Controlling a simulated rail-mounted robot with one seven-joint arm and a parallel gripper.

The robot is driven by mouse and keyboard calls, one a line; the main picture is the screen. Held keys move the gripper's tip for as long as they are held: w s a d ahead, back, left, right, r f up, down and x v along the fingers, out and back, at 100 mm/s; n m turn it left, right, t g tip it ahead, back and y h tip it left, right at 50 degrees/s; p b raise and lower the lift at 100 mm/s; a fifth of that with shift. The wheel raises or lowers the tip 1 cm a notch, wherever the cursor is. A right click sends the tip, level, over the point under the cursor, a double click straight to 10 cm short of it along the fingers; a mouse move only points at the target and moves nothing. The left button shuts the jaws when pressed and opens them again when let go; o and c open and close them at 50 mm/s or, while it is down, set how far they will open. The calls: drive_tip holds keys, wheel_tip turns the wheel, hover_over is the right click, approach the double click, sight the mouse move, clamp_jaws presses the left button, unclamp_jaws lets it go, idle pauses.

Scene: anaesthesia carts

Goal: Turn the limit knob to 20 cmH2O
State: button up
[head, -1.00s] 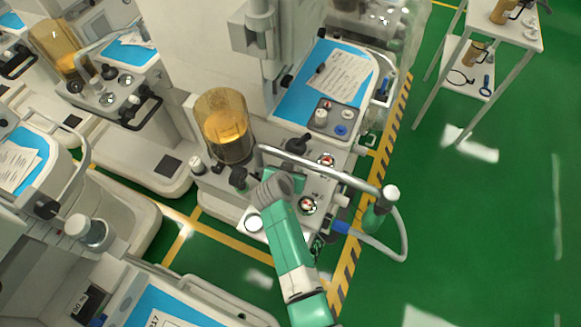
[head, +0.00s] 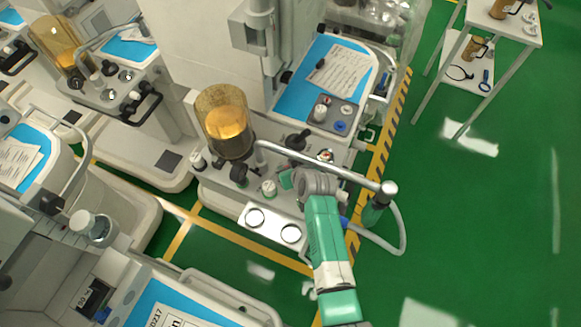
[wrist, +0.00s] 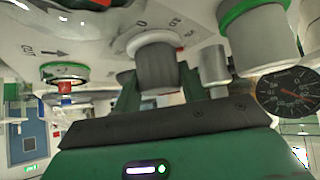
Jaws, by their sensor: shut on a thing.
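In the wrist view, the grey limit knob (wrist: 157,68) sits between the two fingers of my gripper (wrist: 158,88), which is shut on it. The knob has a pale collar with a bit of red, and a printed scale on the white panel above it shows a 0 and a 20. I cannot tell exactly where the knob points on that scale.
In the wrist view, a green-ringed knob (wrist: 255,32), a small grey post (wrist: 215,66) and a black gauge (wrist: 288,92) lie to the right; another green-ringed knob (wrist: 64,73) lies left. In the head view, a grey tube (head: 320,165) crosses close above my wrist.

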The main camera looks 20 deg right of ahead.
drive_tip(key=shift+n, duration=0.3)
drive_tip(key=o, duration=1)
